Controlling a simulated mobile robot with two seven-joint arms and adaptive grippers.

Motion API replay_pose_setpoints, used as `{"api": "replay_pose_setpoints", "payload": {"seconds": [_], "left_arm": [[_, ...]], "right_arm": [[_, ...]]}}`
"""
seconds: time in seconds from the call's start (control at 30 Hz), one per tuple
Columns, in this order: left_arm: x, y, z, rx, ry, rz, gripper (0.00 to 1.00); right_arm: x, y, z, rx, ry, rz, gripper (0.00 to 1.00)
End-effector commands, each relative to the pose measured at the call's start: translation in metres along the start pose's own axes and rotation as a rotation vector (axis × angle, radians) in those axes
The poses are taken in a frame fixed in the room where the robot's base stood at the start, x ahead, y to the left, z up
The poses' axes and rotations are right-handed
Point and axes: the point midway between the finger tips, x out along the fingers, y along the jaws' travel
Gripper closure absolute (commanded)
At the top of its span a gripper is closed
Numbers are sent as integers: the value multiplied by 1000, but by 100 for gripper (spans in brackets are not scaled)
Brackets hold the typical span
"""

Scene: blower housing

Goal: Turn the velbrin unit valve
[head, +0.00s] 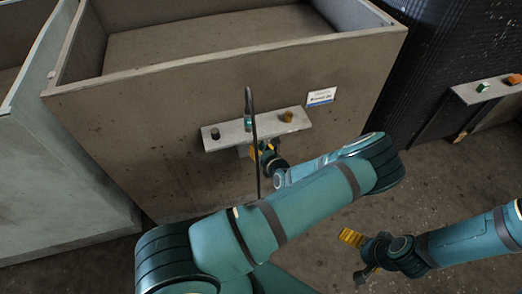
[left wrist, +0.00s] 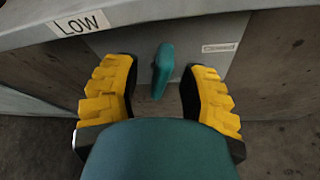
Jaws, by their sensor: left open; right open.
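In the left wrist view a teal valve handle (left wrist: 163,70) hangs upright below a grey ledge, in front of a grey plate. My left gripper (left wrist: 166,92) is open, with one yellow finger on each side of the handle and visible gaps to both. In the head view my left gripper (head: 261,155) is just under the ledge (head: 232,133) on the brown housing's front; the handle cannot be made out there. My right gripper (head: 357,256) is open and empty, low over the floor at the right. Which unit is velbrin cannot be read.
The brown open-topped housing (head: 130,130) carries a white sign (head: 321,96). A "LOW" label (left wrist: 80,23) is on the ledge edge. Another ledge (head: 482,91) stands right.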

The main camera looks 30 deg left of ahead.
Motion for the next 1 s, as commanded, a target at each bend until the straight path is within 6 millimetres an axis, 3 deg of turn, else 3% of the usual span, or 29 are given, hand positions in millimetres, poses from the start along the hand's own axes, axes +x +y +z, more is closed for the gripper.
{"api": "replay_pose_setpoints", "payload": {"seconds": [0.37, 0.5, 0.77, 1.0], "left_arm": [[4, 0, 0, -1, 0, 0, 55], [4, 0, 0, 0, 0, 0, 100], [4, 0, 1, -3, 0, -1, 100], [4, 3, 4, -92, 3, -34, 100]], "right_arm": [[1, 0, 0, 0, 1, 0, 0], [1, 0, 0, 0, 1, 0, 0], [0, 0, 0, 0, 1, 0, 0], [-22, -8, 1, 1, -9, 0, 0]]}}
